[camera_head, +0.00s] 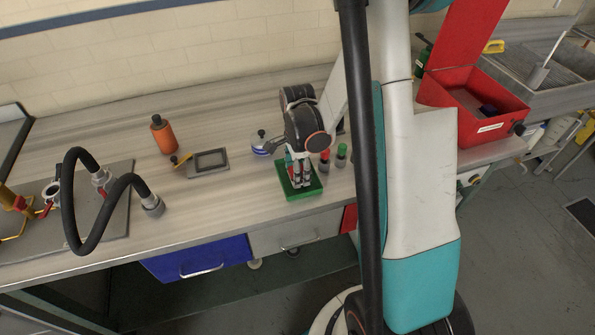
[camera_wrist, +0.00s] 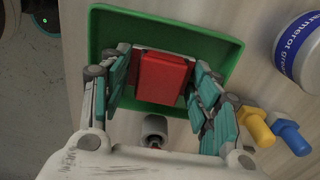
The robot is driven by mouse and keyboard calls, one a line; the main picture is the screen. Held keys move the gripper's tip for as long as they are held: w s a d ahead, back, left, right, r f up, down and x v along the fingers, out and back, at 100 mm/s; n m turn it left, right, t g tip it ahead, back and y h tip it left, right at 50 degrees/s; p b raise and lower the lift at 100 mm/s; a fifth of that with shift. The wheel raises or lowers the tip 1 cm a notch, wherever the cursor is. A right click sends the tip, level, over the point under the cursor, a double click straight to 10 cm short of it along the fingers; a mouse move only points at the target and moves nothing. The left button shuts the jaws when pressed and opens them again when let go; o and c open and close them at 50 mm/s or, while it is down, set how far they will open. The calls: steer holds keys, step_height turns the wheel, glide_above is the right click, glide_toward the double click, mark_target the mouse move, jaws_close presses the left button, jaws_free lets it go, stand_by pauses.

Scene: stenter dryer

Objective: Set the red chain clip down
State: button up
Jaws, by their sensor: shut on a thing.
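The red chain clip (camera_wrist: 162,78) is a red block between the teal finger pads of my gripper (camera_wrist: 158,82) in the wrist view. My gripper is shut on it and points down over a green tray (camera_wrist: 222,48). In the head view, my gripper (camera_head: 301,180) stands over the same green tray (camera_head: 289,192) near the bench's front edge. The clip is mostly hidden there by the fingers. I cannot tell whether the clip touches the tray floor.
Red (camera_head: 325,161) and green (camera_head: 341,155) capped items stand close on the right. An open red box (camera_head: 470,100) is at right.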

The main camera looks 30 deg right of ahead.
steer(key=shift+s, duration=0.1)
steer(key=o, duration=1.2)
step_height(320, 180, up, 12)
steer(key=p, duration=0.3)
steer(key=shift+r, duration=0.1)
